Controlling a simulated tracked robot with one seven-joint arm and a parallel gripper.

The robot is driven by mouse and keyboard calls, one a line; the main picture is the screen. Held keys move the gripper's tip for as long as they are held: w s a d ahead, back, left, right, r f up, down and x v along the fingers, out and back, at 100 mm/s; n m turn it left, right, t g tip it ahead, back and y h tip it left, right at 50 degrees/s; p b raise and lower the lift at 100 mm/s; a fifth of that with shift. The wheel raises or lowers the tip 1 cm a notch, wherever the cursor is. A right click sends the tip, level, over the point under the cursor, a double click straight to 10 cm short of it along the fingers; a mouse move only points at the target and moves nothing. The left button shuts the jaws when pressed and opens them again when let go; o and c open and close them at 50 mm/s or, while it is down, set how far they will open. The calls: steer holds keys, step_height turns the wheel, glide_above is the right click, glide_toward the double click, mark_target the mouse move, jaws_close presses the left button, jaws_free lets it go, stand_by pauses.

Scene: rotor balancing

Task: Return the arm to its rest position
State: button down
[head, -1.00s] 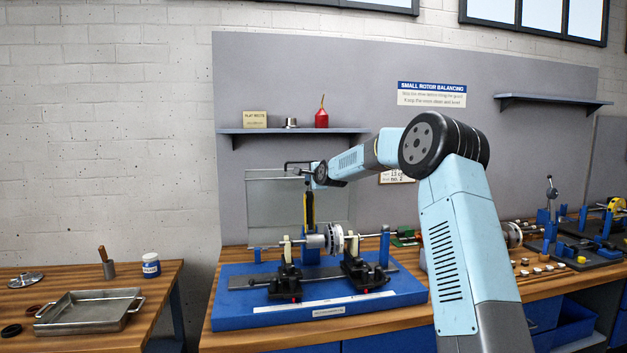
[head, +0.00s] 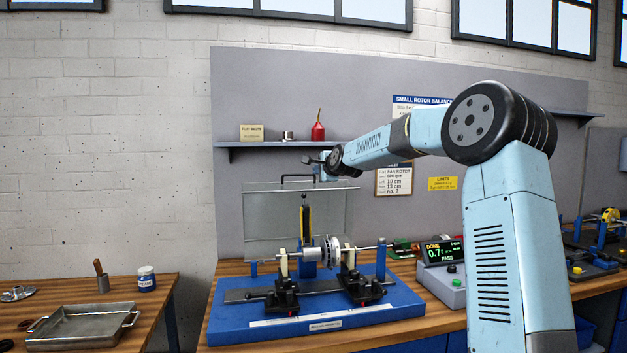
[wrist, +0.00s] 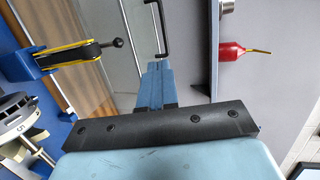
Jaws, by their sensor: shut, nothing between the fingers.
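My arm reaches from the right across the balancing stand, with its wrist raised in front of the clear guard panel (head: 268,215). My gripper (head: 318,160) is above the stand, near the shelf's underside, and is small in the head view. In the wrist view my gripper (wrist: 157,78) is shut, its blue fingers together with nothing between them. The guard's dark handle (wrist: 163,28) shows just beyond the fingertips; I cannot tell the exact gap. The rotor (head: 326,252) lies on its supports on the blue base (head: 390,315), well below my gripper.
A shelf (head: 270,144) holds a red oil bottle (head: 318,131), close to my wrist; the bottle also shows in the wrist view (wrist: 231,52). A display box (head: 443,257) reads DONE and PASS. A metal tray (head: 78,330) stands on the left bench. Open air lies left of the stand.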

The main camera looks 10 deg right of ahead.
steer(key=s+a+f+n+g+h, duration=0.15)
steer(key=s+n, duration=0.25)
steer(key=s, duration=0.7)
steer(key=s+a+f+n+g+h, duration=0.1)
steer(key=s+a+f+n+g, duration=0.2)
steer(key=s, duration=0.8)
steer(key=s+d+f+n+g, duration=0.1)
steer(key=s+d+f+n, duration=0.1)
steer(key=s, duration=1)
steer(key=s+d+f+n+g, duration=0.2)
steer(key=s+d+f+n, duration=0.1)
steer(key=s, duration=1)
steer(key=s+d+f+n+g+h, duration=0.1)
steer(key=s+f, duration=0.4)
steer(key=s, duration=0.8)
steer(key=d+n+g, duration=0.1)
steer(key=d+n, duration=0.1)
steer(key=shift+d+f+n, duration=0.2)
steer(key=shift+f+n, duration=0.2)
